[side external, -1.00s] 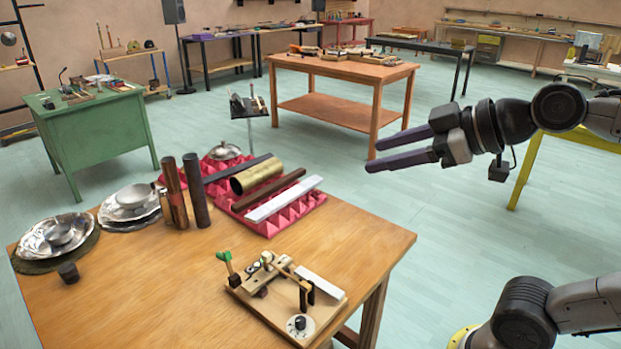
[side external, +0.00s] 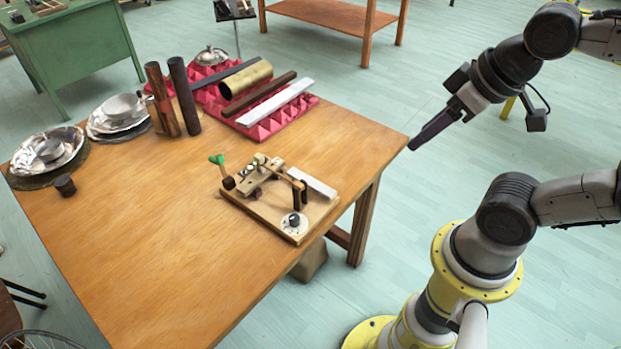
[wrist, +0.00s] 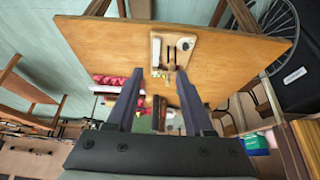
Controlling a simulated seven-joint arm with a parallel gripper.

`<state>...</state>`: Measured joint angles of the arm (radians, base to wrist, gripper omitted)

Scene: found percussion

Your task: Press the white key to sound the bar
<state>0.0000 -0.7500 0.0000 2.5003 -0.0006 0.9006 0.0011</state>
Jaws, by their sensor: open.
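A small wooden board (side external: 285,215) with a mechanism of wooden blocks, dark posts and a round white dial lies near the table's right edge. A flat white key (side external: 312,186) sits at its right rear side. My gripper (side external: 432,132) is open and empty, off the table's right corner, to the right of and above the board. Its fingers point down and left, apart from the key. In the wrist view, my gripper (wrist: 158,77) has its fingers spread, and the board (wrist: 188,60) shows beyond the tips, with a pale strip, seemingly the key (wrist: 156,52), on it.
Red foam (side external: 262,130) on the table carries a brass tube (side external: 245,80), a dark bar and a whitish bar (side external: 275,103). Dark upright cylinders (side external: 184,95) and metal bowls (side external: 48,150) stand left. The table's front middle (side external: 150,240) is clear.

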